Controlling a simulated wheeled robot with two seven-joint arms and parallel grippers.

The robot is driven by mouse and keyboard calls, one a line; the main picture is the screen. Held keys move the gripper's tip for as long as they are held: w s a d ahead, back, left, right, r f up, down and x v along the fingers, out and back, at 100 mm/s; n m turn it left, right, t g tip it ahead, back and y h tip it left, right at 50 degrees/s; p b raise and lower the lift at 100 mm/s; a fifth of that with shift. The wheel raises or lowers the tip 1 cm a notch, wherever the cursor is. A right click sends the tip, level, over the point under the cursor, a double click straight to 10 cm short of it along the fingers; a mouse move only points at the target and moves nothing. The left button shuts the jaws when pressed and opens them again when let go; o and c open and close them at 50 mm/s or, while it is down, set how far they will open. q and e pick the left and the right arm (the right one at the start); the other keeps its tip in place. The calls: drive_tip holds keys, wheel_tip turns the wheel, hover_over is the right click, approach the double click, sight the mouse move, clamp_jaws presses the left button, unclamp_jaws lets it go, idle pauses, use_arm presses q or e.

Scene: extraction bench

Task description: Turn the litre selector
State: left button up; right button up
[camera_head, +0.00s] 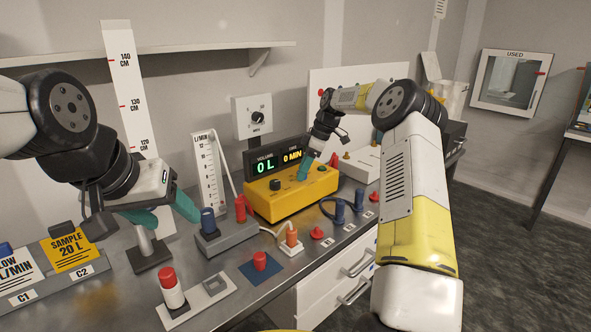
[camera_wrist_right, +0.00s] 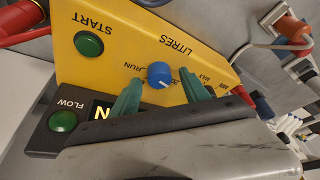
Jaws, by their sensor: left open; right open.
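In the right wrist view a blue round knob (camera_wrist_right: 159,74) with a white pointer mark sits on the yellow face of the pump box (camera_wrist_right: 110,45), below the word LITRES. The same yellow box (camera_head: 262,204) stands on the bench in the head view. My right gripper (camera_wrist_right: 162,92) is open, its green fingertips on either side of the knob in the picture; I cannot tell whether they touch it. It also shows over the box's right part in the head view (camera_head: 306,167). My left gripper (camera_head: 166,212) is open and empty above the bench at the left.
The display (camera_head: 277,161) behind the box reads 0 L and 0 MIN. A green START button (camera_wrist_right: 89,44) is on the box. A flow meter (camera_head: 209,180), a red-topped cylinder (camera_head: 172,288) and several coloured connectors crowd the bench. A SAMPLE 20 L card (camera_head: 71,249) stands left.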

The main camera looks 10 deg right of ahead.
sight(312, 179)
drive_tip(key=v, duration=0.7)
drive_tip(key=shift+d+r, duration=0.2)
drive_tip(key=shift+r, duration=0.15)
drive_tip(key=shift+s, duration=0.1)
drive_tip(key=s+a+r+m+t+h, duration=0.1)
drive_tip(key=s+a+r+m, duration=0.2)
drive_tip(key=s+r, duration=0.45)
drive_tip(key=s+a+r+m+t+h, duration=0.1)
drive_tip(key=s+a+r+m+h, duration=0.3)
drive_tip(key=s, duration=0.7)
drive_tip(key=s+d+f+m+t+y, duration=0.1)
drive_tip(key=s+f+m, duration=0.1)
drive_tip(key=s, duration=0.9)
drive_tip(key=s+d+f+m+t+y, duration=0.1)
drive_tip(key=s+m, duration=0.4)
drive_tip(key=s, duration=0.7)
drive_tip(key=shift+s+d+f+m+t+y, duration=0.2)
drive_tip(key=shift+d+f+m+t+y, duration=0.1)
drive_tip(key=shift+f+t+y, duration=0.3)
